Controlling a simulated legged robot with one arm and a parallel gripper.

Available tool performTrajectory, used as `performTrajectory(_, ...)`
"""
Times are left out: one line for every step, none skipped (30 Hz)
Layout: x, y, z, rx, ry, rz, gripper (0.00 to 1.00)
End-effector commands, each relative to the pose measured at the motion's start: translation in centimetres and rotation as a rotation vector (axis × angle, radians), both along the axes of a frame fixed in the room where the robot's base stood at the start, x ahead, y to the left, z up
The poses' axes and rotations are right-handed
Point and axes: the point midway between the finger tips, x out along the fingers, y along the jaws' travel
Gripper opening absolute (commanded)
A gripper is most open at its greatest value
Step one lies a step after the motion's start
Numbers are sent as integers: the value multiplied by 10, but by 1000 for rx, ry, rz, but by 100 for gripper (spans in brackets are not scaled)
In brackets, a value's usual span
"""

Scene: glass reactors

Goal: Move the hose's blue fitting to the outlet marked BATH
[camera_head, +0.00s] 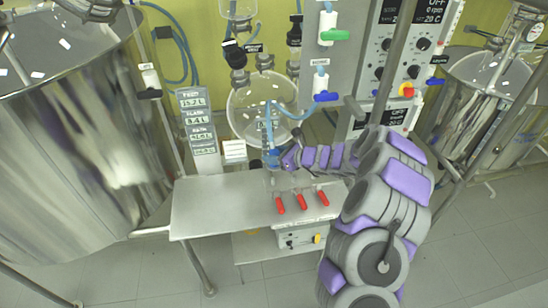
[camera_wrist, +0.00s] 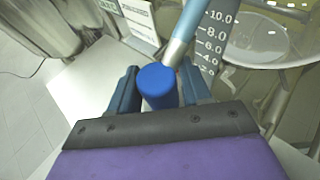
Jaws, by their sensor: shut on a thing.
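My gripper (camera_head: 274,159) is above the metal bench, in front of the round glass flask. In the wrist view its two dark blue fingers are shut on the blue fitting (camera_wrist: 157,82), one on each side. The fitting is a short blue cylinder with a rounded top. The light blue hose (camera_wrist: 187,30) shows right behind it and runs upward; in the head view the hose (camera_head: 286,108) arcs in front of the flask. Three red-handled valves (camera_head: 302,202) stand in a row on the bench, right of and below my gripper. No marking BATH is readable in either view.
The metal bench (camera_head: 215,212) has clear room at its left. A large steel vessel (camera_head: 70,170) stands at left. The glass flask (camera_head: 245,110) hangs behind my gripper. A control panel stands at right.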

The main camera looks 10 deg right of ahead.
Motion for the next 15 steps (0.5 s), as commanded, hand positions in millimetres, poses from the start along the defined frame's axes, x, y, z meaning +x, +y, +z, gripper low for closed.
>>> performTrajectory(0,0,3,0,-1,0,7)
performTrajectory(0,0,4,0,-2,-1,7)
performTrajectory(0,0,5,0,-1,0,7)
performTrajectory(0,0,6,0,-2,-1,7)
performTrajectory(0,0,7,0,-2,-1,7)
performTrajectory(0,0,9,0,-2,-1,7)
performTrajectory(0,0,10,0,-2,-1,6)
performTrajectory(1,0,11,0,-2,-1,6)
performTrajectory(0,0,13,0,-2,-1,6)
performTrajectory(1,0,14,0,-2,-1,6)
performTrajectory(0,0,15,0,-2,-1,6)
performTrajectory(0,0,17,0,-2,-1,6)
performTrajectory(0,0,19,0,-2,-1,6)
performTrajectory(0,0,20,0,-2,-1,6)
performTrajectory(1,0,22,0,-2,-1,6)
